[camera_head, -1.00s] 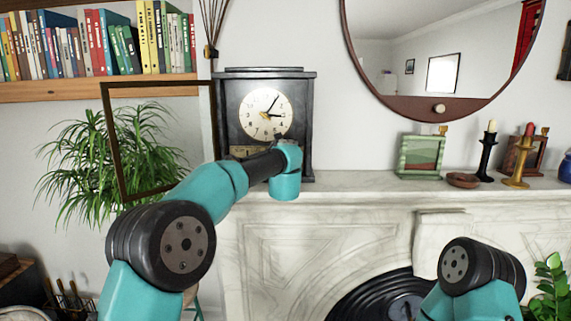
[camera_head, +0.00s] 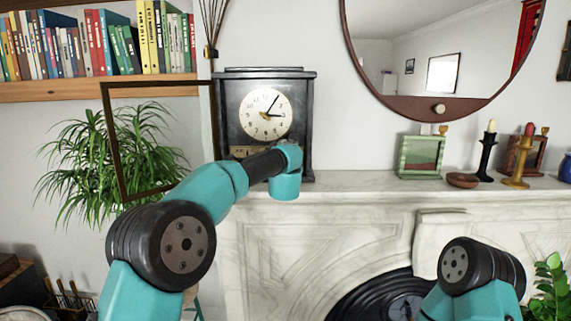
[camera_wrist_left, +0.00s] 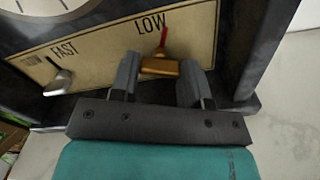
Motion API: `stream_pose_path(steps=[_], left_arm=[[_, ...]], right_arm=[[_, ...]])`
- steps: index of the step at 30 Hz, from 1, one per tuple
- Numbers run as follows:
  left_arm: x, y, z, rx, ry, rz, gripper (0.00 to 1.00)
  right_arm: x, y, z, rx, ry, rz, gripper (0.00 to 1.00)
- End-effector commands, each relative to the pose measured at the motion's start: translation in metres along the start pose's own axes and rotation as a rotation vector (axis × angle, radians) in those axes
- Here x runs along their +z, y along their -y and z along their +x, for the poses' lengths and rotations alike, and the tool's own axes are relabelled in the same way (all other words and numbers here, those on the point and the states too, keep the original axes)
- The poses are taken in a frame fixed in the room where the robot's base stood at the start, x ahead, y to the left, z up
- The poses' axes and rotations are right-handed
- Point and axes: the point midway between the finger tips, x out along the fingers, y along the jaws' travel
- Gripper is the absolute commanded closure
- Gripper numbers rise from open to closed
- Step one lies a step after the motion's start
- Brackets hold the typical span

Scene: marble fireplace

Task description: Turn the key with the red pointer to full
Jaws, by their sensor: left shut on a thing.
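A dark mantel clock (camera_head: 229,100) with a cream dial stands on the marble shelf. The left wrist view shows its tan lower panel (camera_wrist_left: 100,50), with the words LOW and FAST readable. A brass key (camera_wrist_left: 160,67) with a thin red pointer (camera_wrist_left: 163,37) sits on this panel; the pointer points up towards LOW. My left gripper (camera_wrist_left: 159,68) is shut on the brass key, one finger on each side. In the head view its fingers are hidden behind my wrist. No FULL mark shows. My right gripper is out of view.
An open brown-framed glass door (camera_head: 110,140) stands left of the clock. A silver lever (camera_wrist_left: 58,83) sticks out near FAST. A green picture frame (camera_head: 421,157), a small bowl (camera_head: 463,180) and candlesticks (camera_head: 486,157) stand further right. The marble shelf (camera_head: 350,185) between is clear.

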Motion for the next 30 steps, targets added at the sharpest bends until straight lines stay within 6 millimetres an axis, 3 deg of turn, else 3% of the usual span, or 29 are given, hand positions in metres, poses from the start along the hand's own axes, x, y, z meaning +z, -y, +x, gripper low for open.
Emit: stream_pose_path(steps=[10, 24, 25, 30], left_arm=[[0.0001, 0.0003, -0.0001, 0.000, 0.000, 0.169, 0.81], [0.0001, 0.0003, -0.0001, 0.000, 0.000, 0.192, 0.81], [0.0001, 0.0003, -0.0001, 0.000, 0.000, 0.192, 0.56], [0.0000, 0.0003, -0.0001, 0.000, 0.000, 0.191, 0.39]], right_arm=[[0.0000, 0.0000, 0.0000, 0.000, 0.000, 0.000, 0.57], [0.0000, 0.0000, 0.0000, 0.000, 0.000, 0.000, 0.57], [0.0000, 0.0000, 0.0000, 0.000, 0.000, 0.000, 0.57], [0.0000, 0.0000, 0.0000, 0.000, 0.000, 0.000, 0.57]])
